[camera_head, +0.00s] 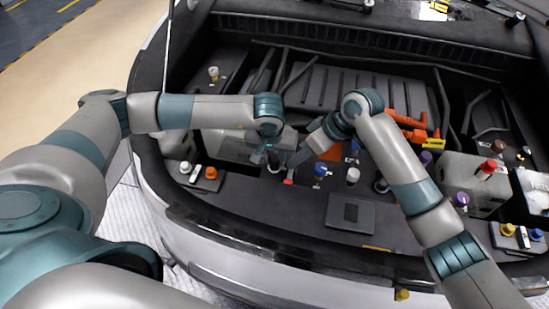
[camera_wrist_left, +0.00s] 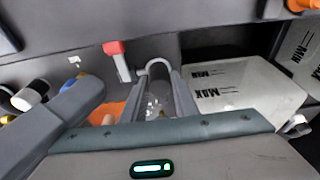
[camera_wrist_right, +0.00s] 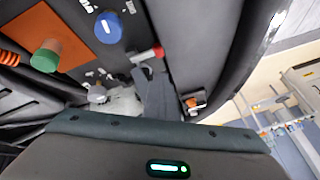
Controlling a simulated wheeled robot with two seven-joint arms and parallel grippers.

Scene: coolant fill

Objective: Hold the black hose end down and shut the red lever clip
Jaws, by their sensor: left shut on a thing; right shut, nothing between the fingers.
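The red lever clip (camera_wrist_left: 114,48) stands up in the left wrist view, its pale stem below the red end. It also shows in the head view (camera_head: 288,182) and in the right wrist view (camera_wrist_right: 148,54). My left gripper (camera_wrist_left: 158,78) is shut on a part by a grey rounded collar, just right of the lever. I take this part for the hose end; it is mostly hidden between the fingers. My right gripper (camera_wrist_right: 148,74) is shut and empty, its tips close by the red lever. I cannot tell whether they touch it.
A blue cap (camera_wrist_right: 108,27) and a green cap (camera_wrist_right: 45,55) by an orange panel lie near my right gripper. White tanks (camera_wrist_left: 245,85) stand right of my left gripper. A flat dark box (camera_head: 349,212) lies on the front panel. Both arms are close together.

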